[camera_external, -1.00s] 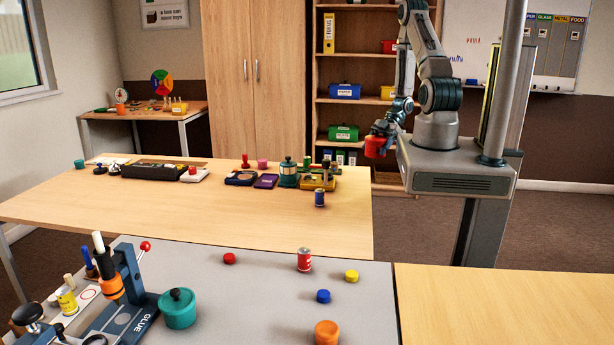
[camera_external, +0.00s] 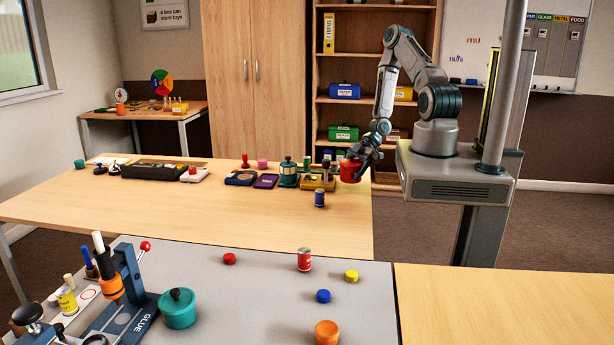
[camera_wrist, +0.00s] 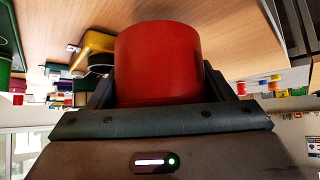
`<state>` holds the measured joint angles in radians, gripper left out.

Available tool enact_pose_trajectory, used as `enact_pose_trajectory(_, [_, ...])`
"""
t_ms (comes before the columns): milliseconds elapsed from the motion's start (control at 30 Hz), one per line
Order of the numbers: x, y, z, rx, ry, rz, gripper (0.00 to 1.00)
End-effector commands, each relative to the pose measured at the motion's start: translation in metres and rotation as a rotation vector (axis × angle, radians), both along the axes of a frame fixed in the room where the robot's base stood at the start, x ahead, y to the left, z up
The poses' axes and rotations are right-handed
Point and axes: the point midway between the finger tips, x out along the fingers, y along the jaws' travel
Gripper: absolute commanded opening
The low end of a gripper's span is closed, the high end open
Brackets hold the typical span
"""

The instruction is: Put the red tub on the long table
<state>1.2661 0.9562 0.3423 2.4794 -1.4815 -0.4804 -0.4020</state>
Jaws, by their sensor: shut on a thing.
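The red tub (camera_external: 350,171) is held in my gripper (camera_external: 359,164), in the air at the right edge of the long wooden table (camera_external: 130,209). In the wrist view the red tub (camera_wrist: 158,62) fills the middle, between the two fingers of my gripper (camera_wrist: 160,85). The fingers are shut on its sides. The wooden table top (camera_wrist: 185,12) shows beyond the tub in the wrist view.
Near the tub, a blue can (camera_external: 319,198), a yellow tray (camera_external: 319,184) and a teal pot (camera_external: 288,173) stand at the table's right end. A purple box (camera_external: 265,181) lies left of them. The front middle of the table is clear. A grey table (camera_external: 250,300) stands nearer the camera.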

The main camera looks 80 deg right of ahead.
Motion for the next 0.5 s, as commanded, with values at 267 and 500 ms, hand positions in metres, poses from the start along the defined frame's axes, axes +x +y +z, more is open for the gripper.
enact_pose_trajectory(267, [0.0, 0.0, -0.028, 0.002, 0.001, -0.001, 0.06])
enact_pose_trajectory(500, [0.0, 0.0, -0.03, -0.001, 0.0, 0.001, 0.06])
